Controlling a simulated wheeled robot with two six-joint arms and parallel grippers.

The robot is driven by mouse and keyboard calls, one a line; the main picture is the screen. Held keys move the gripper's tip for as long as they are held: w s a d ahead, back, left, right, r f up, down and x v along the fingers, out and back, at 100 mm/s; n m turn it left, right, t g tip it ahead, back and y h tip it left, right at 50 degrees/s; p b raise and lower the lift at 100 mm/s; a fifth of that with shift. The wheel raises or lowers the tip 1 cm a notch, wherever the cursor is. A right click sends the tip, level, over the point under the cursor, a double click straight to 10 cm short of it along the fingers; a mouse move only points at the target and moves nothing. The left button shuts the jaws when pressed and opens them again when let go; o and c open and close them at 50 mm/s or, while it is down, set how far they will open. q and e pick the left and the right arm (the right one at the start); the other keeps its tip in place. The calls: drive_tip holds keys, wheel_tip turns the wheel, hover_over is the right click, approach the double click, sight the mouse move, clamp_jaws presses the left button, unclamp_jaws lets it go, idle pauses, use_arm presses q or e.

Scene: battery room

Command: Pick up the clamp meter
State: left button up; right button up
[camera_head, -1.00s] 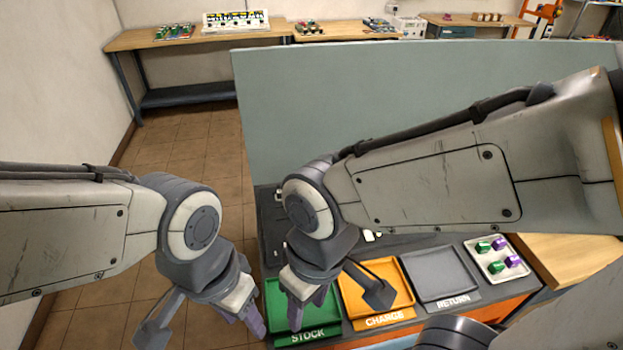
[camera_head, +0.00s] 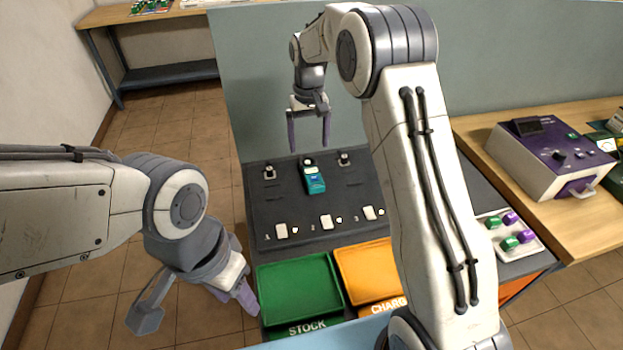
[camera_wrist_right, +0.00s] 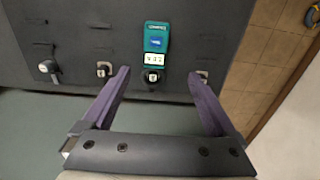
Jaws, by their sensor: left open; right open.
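The clamp meter is a teal handheld device (camera_head: 313,178) on the dark panel, just below the middle one of three small dark fittings. In the right wrist view the clamp meter (camera_wrist_right: 156,42) shows its small display, and its black end points toward my gripper. My right gripper (camera_head: 309,144) is open and empty, above the far edge of the panel. In the right wrist view its purple fingers (camera_wrist_right: 160,80) stand wide apart, with the meter ahead between them. My left gripper (camera_head: 200,310) is at the lower left, over the floor, away from the meter.
A green STOCK tray (camera_head: 300,286) and an orange CHARGE tray (camera_head: 345,270) lie in front of the panel (camera_head: 262,215). A white tray (camera_head: 535,243) holds green and purple blocks. A purple and white machine (camera_head: 545,165) stands on the right bench. A grey-green partition rises behind.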

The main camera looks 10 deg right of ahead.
hover_over(312, 172)
drive_tip(key=f, duration=0.5)
drive_tip(key=shift+s+a+f+p, duration=0.15)
drive_tip(key=shift+a+f+p, duration=0.1)
drive_tip(key=shift+p, duration=0.15)
drive_tip(key=f, duration=0.1)
drive_tip(key=f+p, duration=0.1)
drive_tip(key=f, duration=0.3)
drive_tip(key=shift+d+p, duration=0.25)
drive_tip(key=shift+p, duration=0.15)
drive_tip(key=shift+f, duration=0.2)
clamp_jaws()
